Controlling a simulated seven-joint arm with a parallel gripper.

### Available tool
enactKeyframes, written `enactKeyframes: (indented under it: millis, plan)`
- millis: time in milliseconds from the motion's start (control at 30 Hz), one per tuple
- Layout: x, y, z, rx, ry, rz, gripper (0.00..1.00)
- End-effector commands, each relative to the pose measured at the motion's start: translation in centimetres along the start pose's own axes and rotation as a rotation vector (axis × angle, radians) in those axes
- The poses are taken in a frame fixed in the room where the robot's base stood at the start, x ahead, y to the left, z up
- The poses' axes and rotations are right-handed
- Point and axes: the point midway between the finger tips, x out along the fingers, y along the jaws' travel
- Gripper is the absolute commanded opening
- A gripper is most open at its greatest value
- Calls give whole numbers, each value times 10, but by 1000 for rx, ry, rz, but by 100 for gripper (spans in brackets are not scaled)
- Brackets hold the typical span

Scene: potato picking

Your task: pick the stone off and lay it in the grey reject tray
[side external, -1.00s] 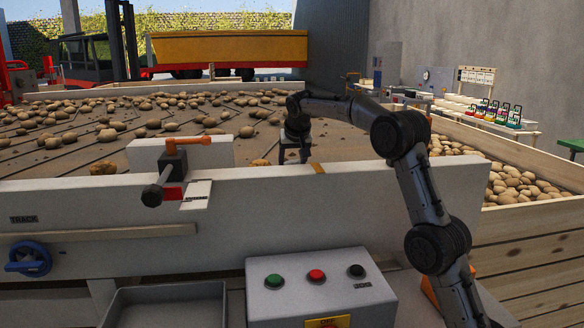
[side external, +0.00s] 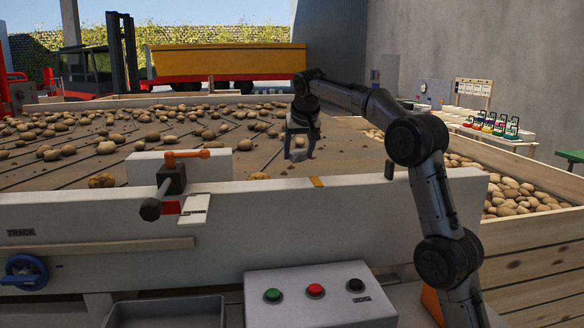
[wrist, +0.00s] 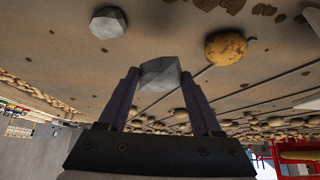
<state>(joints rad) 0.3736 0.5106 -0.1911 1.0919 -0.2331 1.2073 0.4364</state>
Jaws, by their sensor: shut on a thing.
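My gripper (side external: 299,157) is shut on a pale grey, angular stone (wrist: 158,73) and holds it over the belt, behind the white side board. The held stone also shows between the fingers in the side view (side external: 302,154). Another grey stone (wrist: 108,22) lies on the belt in the wrist view. The grey reject tray (side external: 165,301) is at the bottom left of the side view, on the near side of the board. Its lower part is cut off by the frame edge.
The white side board (side external: 330,200) with an orange-handled clamp (side external: 173,180) stands between belt and tray. A button box (side external: 318,295) is right of the tray. Many potatoes lie on the belt, one (wrist: 225,48) near the gripper. A wooden crate (side external: 530,235) is at right.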

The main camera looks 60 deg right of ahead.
Motion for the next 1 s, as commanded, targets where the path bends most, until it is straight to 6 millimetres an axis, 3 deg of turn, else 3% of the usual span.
enactKeyframes:
  millis: [33,300,567,667,767,1000]
  plan:
    - [-18,3,1,0,6,-3,3]
    - [-64,21,34,0,3,-1,3]
    - [-86,27,50,-8,2,-6,3]
    - [-91,15,59,-48,0,-31,3]
    - [-95,-10,73,-129,1,-83,3]
    - [-114,-91,136,-431,0,-277,3]
